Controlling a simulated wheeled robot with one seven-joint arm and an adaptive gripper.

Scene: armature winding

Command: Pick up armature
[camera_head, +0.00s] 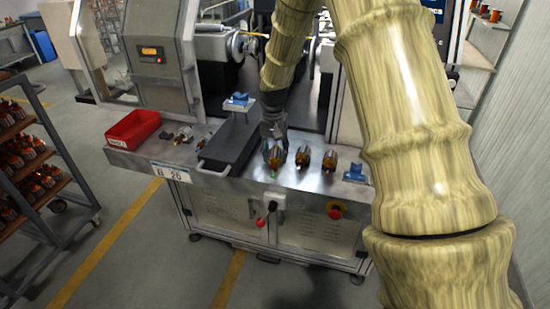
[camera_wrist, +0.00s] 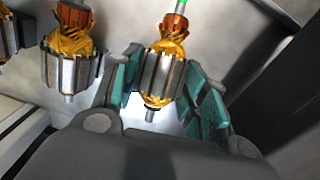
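An armature (camera_wrist: 162,75) with a copper end, yellow windings and a grey ribbed core stands between the teal finger pads of my gripper (camera_wrist: 165,80) in the wrist view. The pads lie close along both sides of its core; whether both press on it cannot be told. A green tip shows at its far end. In the head view my gripper (camera_head: 273,130) points down over this armature (camera_head: 275,158), at the front of the metal worktop (camera_head: 225,178). Two more armatures (camera_head: 303,157) (camera_head: 330,160) stand to its right; they appear to the left in the wrist view (camera_wrist: 70,60).
A black block (camera_head: 230,146) lies left of my gripper, with a blue-topped stand (camera_head: 238,101) behind it. A red bin (camera_head: 133,130) and another armature (camera_head: 183,134) are further left. A blue holder (camera_head: 355,174) sits at right. A rack of armatures (camera_head: 35,165) stands at far left.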

